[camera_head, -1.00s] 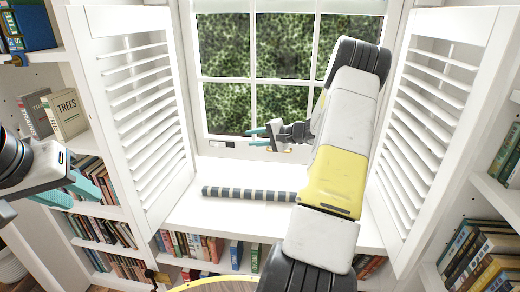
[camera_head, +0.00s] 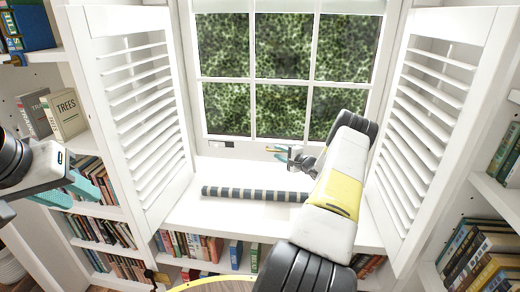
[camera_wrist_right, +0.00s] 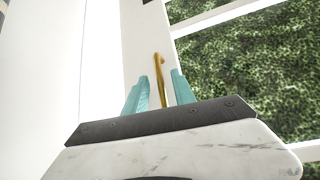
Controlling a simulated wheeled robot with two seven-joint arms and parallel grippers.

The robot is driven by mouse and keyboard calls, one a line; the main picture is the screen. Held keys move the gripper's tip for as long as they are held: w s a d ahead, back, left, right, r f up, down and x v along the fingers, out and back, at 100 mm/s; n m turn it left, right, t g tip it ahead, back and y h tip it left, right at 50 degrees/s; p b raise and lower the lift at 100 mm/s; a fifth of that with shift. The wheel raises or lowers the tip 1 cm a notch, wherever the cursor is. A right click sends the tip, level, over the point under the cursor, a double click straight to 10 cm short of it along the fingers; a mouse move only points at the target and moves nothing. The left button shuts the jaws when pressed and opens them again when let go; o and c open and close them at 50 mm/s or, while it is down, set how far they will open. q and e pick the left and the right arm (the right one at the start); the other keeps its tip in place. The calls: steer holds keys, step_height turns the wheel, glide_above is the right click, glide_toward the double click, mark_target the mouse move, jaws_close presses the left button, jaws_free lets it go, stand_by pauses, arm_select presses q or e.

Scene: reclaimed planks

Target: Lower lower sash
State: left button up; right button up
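The white lower sash (camera_head: 254,100) of the window has several panes with foliage behind. Its bottom edge lies close above the sill, and I cannot tell whether a gap remains there. My right gripper (camera_head: 277,153) is low in front of the window, just above the sill. In the right wrist view its two teal fingers (camera_wrist_right: 159,92) stand apart, with a thin brass hook-like piece (camera_wrist_right: 161,80) between them and no clear contact. I cannot tell what the brass piece is fixed to. My left gripper (camera_head: 72,190) is at the far left, open and empty, away from the window.
Louvred shutters stand left (camera_head: 140,110) and right (camera_head: 425,120) of the window. A striped roll (camera_head: 250,194) lies on the white sill (camera_head: 210,218) below my right gripper. Bookshelves fill both sides and the space below. A small dark plate (camera_head: 222,144) sits at the frame's bottom left.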

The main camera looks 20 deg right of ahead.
steer(key=shift+w+a, duration=0.1)
steer(key=shift+w, duration=0.15)
steer(key=shift+c, duration=0.2)
jaws_close()
steer(key=shift+f, duration=0.15)
stand_by(1.0)
